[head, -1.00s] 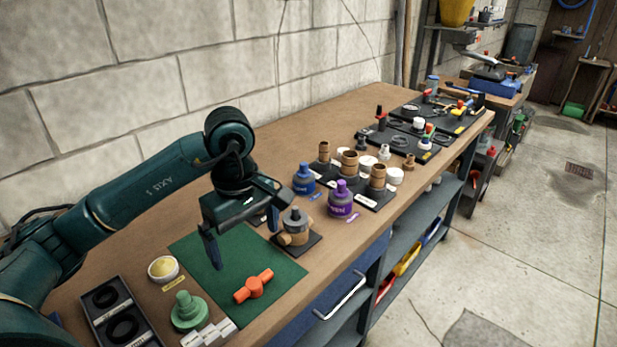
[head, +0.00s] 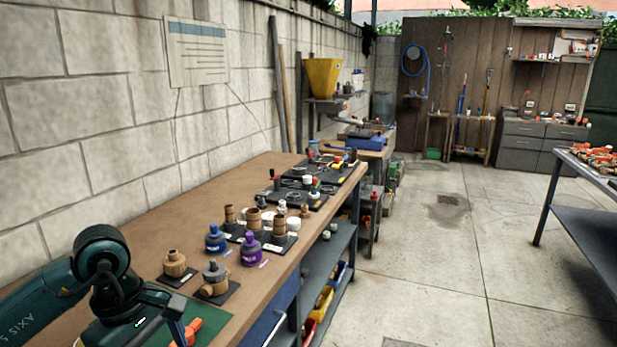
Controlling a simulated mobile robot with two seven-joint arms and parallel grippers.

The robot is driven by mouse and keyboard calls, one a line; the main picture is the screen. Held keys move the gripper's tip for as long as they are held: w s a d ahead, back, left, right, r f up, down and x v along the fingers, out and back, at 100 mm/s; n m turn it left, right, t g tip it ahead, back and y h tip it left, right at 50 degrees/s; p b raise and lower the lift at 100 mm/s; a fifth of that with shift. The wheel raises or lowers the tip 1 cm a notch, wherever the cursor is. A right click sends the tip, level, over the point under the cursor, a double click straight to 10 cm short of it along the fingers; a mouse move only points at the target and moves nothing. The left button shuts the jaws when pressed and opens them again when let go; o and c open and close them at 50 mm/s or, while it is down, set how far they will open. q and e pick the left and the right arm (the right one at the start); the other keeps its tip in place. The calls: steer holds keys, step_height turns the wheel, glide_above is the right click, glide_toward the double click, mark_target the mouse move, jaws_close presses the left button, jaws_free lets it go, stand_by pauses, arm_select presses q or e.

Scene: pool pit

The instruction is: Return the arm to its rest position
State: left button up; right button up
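My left arm comes in at the lower left. Its gripper (head: 172,318) hangs over the green mat (head: 212,313) at the bottom edge of the head view. One dark finger shows beside the orange-red handled part (head: 192,330). The rest of the gripper is cut off or hidden, so I cannot tell its opening or whether it touches that part. My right arm and gripper are not in view.
On the wooden bench (head: 140,233), a tan fitting (head: 175,264), a grey-topped fitting (head: 215,279), a blue bottle (head: 215,239) and a purple bottle (head: 251,250) stand near the arm. A block wall (head: 110,170) runs behind. Open concrete floor (head: 430,260) lies right.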

arm_select(q)
steer(key=s+d+f+n+g+h, duration=0.1)
steer(key=s+d+h, duration=0.1)
steer(key=d+h, duration=0.35)
steer(key=s+d+f+n+g+h, duration=0.1)
steer(key=s+d+g+h, duration=0.15)
steer(key=d, duration=0.65)
steer(key=w+d+r+n+t+h+p, duration=0.1)
steer(key=d+r+n+t+h, duration=0.35)
steer(key=n, duration=0.55)
steer(key=w+d+r+n+t+h, duration=0.1)
steer(key=r+n+t+h, duration=0.2)
steer(key=n+t+h, duration=0.5)
steer(key=a+f+n+t+y, duration=0.4)
steer(key=f+n+y, duration=0.45)
steer(key=n, duration=0.65)
steer(key=a+f+n+t+y, duration=0.3)
steer(key=a+f+n+y, duration=0.45)
steer(key=n, duration=0.65)
steer(key=s+f+n+g+y, duration=0.2)
steer(key=s+f+n+g, duration=0.3)
steer(key=f, duration=0.6)
steer(key=s+n, duration=0.1)
steer(key=s, duration=0.1)
steer(key=shift+s+d+p, duration=0.25)
steer(key=shift+s+p, duration=0.05)
steer(key=shift+p, duration=0.1)
